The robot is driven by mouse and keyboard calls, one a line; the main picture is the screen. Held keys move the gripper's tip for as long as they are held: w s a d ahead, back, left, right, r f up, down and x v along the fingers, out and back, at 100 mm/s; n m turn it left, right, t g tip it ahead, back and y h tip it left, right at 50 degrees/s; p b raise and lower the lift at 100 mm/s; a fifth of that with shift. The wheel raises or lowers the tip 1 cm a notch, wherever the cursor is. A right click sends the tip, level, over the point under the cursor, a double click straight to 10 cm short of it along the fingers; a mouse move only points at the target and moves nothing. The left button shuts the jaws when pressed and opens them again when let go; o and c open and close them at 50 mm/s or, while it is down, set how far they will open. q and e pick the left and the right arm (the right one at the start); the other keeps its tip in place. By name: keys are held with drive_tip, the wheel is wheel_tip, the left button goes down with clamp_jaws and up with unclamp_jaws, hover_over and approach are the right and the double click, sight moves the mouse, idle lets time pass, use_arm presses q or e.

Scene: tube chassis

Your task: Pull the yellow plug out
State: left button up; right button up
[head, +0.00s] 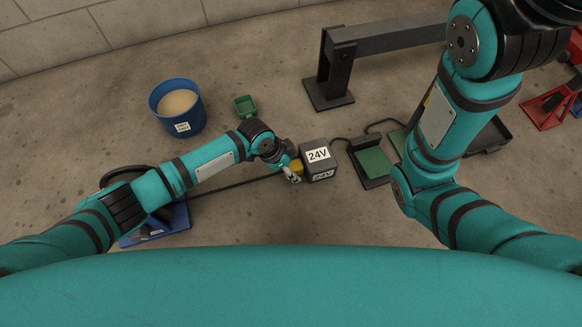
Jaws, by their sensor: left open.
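The yellow plug (297,165) is at the left side of a dark grey box (319,172) labelled 24V, which sits on the concrete floor. The plug is small and partly covered by my gripper in the head view. My left gripper (294,178) is open, right at the plug, its fingers beside and in front of it. I cannot tell whether the fingers touch the plug. The join between plug and box is too small to make out. My right arm reaches up across the right side, and its gripper is not in the picture.
A blue bucket of sand (165,123) and a small green bin (245,106) stand behind my left arm. A grey beam on a stand (335,60) is at the back. A green pad (374,162) in a black holder lies right of the box. A dark cable runs along the floor.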

use_arm(q)
clamp_jaws()
idle(0.4)
drive_tip(key=shift+a, duration=0.1)
drive_tip(key=a+p, duration=0.1)
drive_tip(key=s+a+p, duration=0.1)
drive_tip(key=a+p, duration=0.1)
drive_tip(key=a, duration=0.1)
drive_tip(key=shift+s+r+p, duration=0.2)
drive_tip(key=shift+s+p, duration=0.05)
drive_tip(key=shift+p, duration=0.05)
drive_tip(key=shift+a+f, duration=0.1)
drive_tip(key=shift+f, duration=0.05)
unclamp_jaws()
drive_tip(key=v, duration=1.2)
